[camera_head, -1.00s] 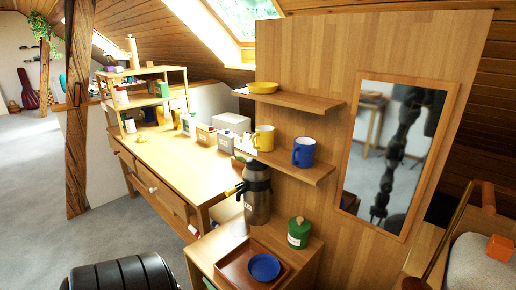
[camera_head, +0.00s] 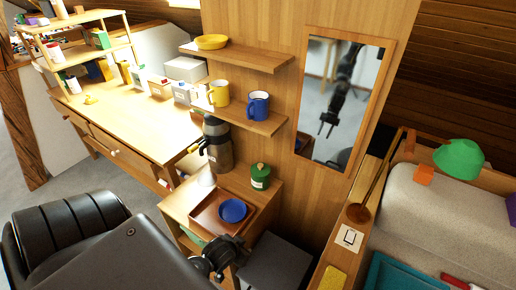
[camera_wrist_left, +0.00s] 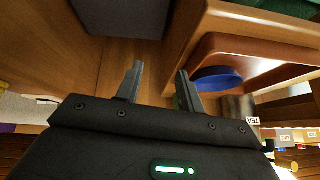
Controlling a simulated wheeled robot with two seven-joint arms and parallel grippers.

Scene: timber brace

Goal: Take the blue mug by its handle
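The blue mug (camera_head: 258,105) stands upright on the lower wall shelf (camera_head: 268,126), with its handle on the left side in the head view. A yellow mug (camera_head: 219,93) stands just left of it. My left gripper (camera_head: 232,256) is low at the front of the small cabinet, well below the shelf and apart from the mug. In the left wrist view my left gripper (camera_wrist_left: 158,82) has its two fingers apart with nothing between them. The blue mug does not show in that view. My right gripper is not directly in view.
A brown tray (camera_head: 207,222) with a blue dish (camera_head: 233,211) lies on the small cabinet. A green canister (camera_head: 260,176) and a steel jug (camera_head: 218,143) stand behind it. A yellow bowl (camera_head: 212,42) sits on the upper shelf. A mirror (camera_head: 339,90) hangs to the right.

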